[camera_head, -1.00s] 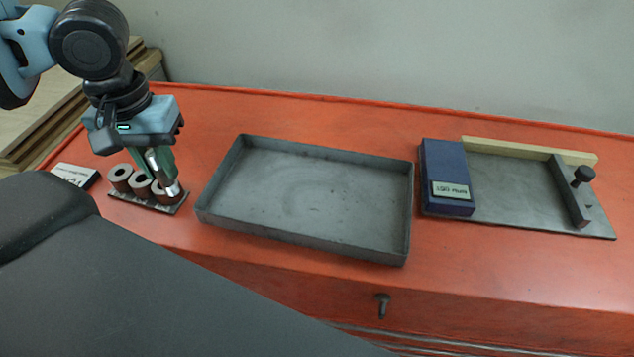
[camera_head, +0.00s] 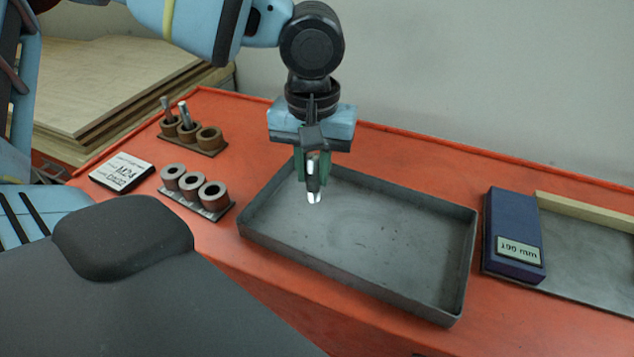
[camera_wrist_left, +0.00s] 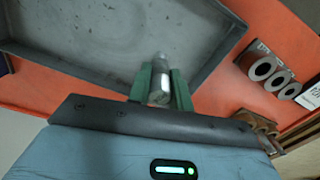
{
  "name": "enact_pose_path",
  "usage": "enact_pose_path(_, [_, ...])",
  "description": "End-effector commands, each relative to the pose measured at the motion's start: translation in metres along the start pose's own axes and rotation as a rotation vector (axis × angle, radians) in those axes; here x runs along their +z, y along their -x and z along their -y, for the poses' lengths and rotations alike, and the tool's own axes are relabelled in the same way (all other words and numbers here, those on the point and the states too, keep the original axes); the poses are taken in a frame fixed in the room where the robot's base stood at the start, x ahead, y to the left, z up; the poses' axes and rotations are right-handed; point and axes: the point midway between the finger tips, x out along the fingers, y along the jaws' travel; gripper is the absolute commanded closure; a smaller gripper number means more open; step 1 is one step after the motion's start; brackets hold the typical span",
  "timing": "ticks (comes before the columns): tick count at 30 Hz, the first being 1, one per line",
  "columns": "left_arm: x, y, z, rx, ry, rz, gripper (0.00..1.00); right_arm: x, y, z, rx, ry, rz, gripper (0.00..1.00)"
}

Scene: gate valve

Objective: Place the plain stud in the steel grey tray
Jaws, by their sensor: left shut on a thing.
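My left gripper (camera_head: 314,170) is shut on a short metal stud (camera_head: 314,190), which points down between the green fingers. It hangs over the left back part of the steel grey tray (camera_head: 400,292), which is empty. In the left wrist view, the stud (camera_wrist_left: 160,70) is held between the green fingers (camera_wrist_left: 160,88), with the tray (camera_wrist_left: 100,45) beyond it. My right gripper is not in view.
Left of the tray is a rack of grey sockets (camera_head: 200,188), all empty. Behind it is a rack of brown sockets (camera_head: 205,138), two with studs in them. A label block (camera_head: 120,172) lies at far left. A blue box (camera_head: 513,235) stands right of the tray.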

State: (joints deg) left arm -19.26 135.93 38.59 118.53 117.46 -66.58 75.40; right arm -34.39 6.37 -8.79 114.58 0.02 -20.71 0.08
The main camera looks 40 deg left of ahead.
Motion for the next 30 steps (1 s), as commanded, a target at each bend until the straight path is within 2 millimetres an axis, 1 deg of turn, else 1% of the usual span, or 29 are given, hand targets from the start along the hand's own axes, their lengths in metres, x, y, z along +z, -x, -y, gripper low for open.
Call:
enact_pose_path(3, [-0.001,0.0,-0.005,0.002,0.0,-0.001,1.0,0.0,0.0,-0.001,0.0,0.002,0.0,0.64])
enact_pose_path(8, [-0.001,-0.002,-0.004,0.002,0.001,0.0,1.0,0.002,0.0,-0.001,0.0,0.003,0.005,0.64])
enact_pose_path(11, [-0.001,-0.011,-0.004,0.001,0.001,0.002,1.0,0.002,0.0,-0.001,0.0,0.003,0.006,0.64])
enact_pose_path(15, [-0.001,-0.029,-0.004,0.0,0.0,0.002,1.0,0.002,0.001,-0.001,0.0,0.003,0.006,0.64])
enact_pose_path(17, [-0.001,-0.034,-0.004,0.001,0.001,0.0,1.0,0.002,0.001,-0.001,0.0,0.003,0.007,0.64])
enact_pose_path(28, [-0.002,-0.038,-0.004,0.001,0.001,0.0,1.0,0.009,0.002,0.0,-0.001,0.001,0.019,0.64])
enact_pose_path(29, [-0.001,-0.039,-0.004,0.001,0.001,0.0,0.78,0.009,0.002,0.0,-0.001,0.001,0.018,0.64])
enact_pose_path(30, [-0.001,-0.038,-0.004,0.001,0.001,0.0,0.73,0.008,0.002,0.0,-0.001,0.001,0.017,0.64])
